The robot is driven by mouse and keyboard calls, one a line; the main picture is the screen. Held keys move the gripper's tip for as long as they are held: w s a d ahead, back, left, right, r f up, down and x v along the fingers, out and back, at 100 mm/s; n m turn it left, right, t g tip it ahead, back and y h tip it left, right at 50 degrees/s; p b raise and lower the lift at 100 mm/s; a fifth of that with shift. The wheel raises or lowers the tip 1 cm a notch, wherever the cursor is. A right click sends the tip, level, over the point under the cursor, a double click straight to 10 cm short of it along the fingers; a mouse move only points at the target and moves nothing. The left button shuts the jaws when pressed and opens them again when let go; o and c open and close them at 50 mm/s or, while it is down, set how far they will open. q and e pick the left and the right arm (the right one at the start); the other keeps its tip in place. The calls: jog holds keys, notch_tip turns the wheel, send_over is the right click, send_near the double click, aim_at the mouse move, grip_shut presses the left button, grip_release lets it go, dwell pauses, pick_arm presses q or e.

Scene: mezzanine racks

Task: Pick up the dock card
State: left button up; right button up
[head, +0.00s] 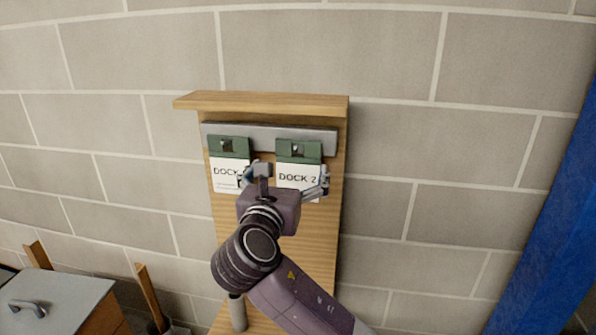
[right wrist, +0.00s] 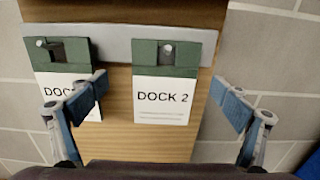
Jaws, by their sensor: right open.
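Two dock cards, white with green tops, hang side by side from a grey metal strip on a wooden board. The right card (head: 299,175) reads "DOCK 2" and also shows whole in the right wrist view (right wrist: 164,101). The left card (head: 229,172) reads "DOCK" in the head view; its number is hidden. In the right wrist view the left card (right wrist: 62,58) is partly covered by a finger. My right gripper (head: 285,185) is open and empty, its fingers spread to either side of the DOCK 2 card. It also shows in the right wrist view (right wrist: 163,97). My left gripper is not in view.
The grey strip (head: 320,138) runs across the wooden board (head: 325,225), under a jutting top ledge (head: 262,101). A block wall stands behind. A blue post (head: 548,225) rises at the right. A grey-topped cabinet (head: 58,295) stands at the lower left.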

aim_at(298, 161)
jog(key=w, duration=0.1)
jog(key=w+d+p, duration=0.1)
jog(key=w, duration=0.1)
jog(key=shift+w+d+p, duration=0.25)
jog(key=shift+w+p, duration=0.05)
jog(key=shift+p, duration=0.1)
jog(key=shift+w+d+f, duration=0.15)
jog(key=shift+w, duration=0.5)
jog(key=shift+c, duration=0.5)
jog(key=c, duration=1.2)
jog(key=shift+o, duration=0.2)
